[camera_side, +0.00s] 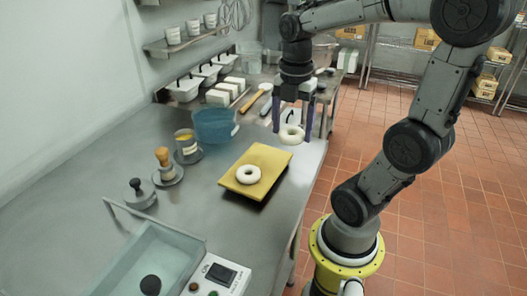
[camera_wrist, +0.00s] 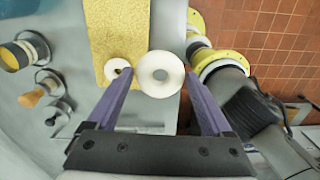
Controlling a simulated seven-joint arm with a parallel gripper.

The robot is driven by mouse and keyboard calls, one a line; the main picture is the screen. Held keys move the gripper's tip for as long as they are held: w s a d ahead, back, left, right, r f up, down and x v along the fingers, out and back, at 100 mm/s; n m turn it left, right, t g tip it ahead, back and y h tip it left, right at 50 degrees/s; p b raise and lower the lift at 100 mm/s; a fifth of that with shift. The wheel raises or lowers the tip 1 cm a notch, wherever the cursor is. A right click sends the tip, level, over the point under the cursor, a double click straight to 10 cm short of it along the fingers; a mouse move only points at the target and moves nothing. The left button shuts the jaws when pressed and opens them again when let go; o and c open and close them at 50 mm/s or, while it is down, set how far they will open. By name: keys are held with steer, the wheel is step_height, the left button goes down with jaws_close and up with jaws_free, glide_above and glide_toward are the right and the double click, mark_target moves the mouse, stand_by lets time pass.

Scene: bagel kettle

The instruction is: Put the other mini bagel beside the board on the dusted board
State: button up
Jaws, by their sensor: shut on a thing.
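My gripper (camera_side: 293,126) is shut on a pale mini bagel (camera_side: 290,140), holding it between the purple fingers; in the wrist view the bagel (camera_wrist: 160,91) sits between the fingertips. In the side view it appears raised near the counter's right edge, just beyond the far end of the board. The yellow dusted board (camera_side: 272,164) lies on the steel counter. Another pale mini bagel (camera_side: 247,180) lies flat on the board's near part. The wrist view shows this second bagel (camera_wrist: 109,68) left of the held one, and the board (camera_wrist: 122,28) partly beneath it.
A blue bowl (camera_side: 214,126), a jar (camera_side: 186,147) and a wooden-handled tool (camera_side: 163,160) stand left of the board. A kettle basin (camera_side: 150,262) with a control box (camera_side: 220,276) is at the front. The board's far half is bare.

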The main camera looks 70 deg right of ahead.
steer(key=w+d+f, duration=0.2)
steer(key=w, duration=0.2)
glide_above(266, 157)
steer(key=f, duration=0.5)
steer(key=shift+s+a, duration=0.25)
steer(key=shift+s, duration=0.1)
steer(key=shift+w+d+f, duration=0.1)
steer(key=shift+w+f, duration=0.05)
steer(key=shift+f, duration=0.1)
steer(key=shift+w+d+f, duration=0.1)
steer(key=shift+w+f, duration=0.05)
steer(key=shift+f, duration=0.75)
steer(key=shift+w+d+f, duration=0.1)
steer(key=shift+f, duration=0.8)
steer(key=shift+a+f, duration=0.1)
steer(key=o, duration=1.1)
